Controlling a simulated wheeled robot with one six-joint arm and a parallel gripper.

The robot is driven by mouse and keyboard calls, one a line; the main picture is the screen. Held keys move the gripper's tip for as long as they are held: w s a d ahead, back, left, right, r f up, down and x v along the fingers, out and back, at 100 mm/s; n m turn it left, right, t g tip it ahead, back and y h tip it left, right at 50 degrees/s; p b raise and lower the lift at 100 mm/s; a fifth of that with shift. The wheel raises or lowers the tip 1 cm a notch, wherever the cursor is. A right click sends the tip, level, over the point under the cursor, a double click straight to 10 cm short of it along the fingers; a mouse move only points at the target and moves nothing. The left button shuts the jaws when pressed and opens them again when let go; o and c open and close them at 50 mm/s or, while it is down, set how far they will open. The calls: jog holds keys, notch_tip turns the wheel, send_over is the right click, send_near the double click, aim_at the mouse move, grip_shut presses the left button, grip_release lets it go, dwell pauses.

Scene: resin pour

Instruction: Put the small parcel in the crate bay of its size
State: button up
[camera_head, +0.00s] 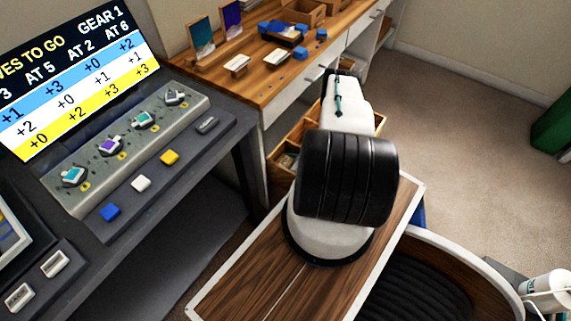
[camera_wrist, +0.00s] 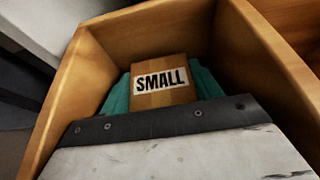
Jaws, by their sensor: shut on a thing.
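The small parcel (camera_wrist: 160,78) is a light brown box with a white label reading "SMALL". My gripper (camera_wrist: 160,90) has teal fingers on both sides of it and is shut on it. In the wrist view, wooden walls of a crate bay (camera_wrist: 88,75) surround the parcel and fingers. I cannot tell whether the parcel touches the bay floor. In the head view, the wooden crate (camera_head: 283,137) is partly hidden behind my arm, and the parcel and fingers are hidden there.
A wooden bench (camera_head: 262,88) holds small blue pieces, cards and open boxes. A grey console (camera_head: 135,150) with coloured buttons and a score screen (camera_head: 70,75) stands at the left. A second wooden compartment (camera_wrist: 290,25) adjoins the bay. Open carpet (camera_head: 470,140) lies to the right.

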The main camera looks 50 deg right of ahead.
jog(key=shift+f, duration=0.8)
jog(key=shift+f, duration=0.1)
jog(key=shift+f, duration=0.5)
jog(key=o, duration=0.9)
jog(key=shift+c, duration=0.2)
jog(key=shift+r, duration=0.25)
jog(key=v, duration=1.2)
jog(key=shift+r, duration=0.3)
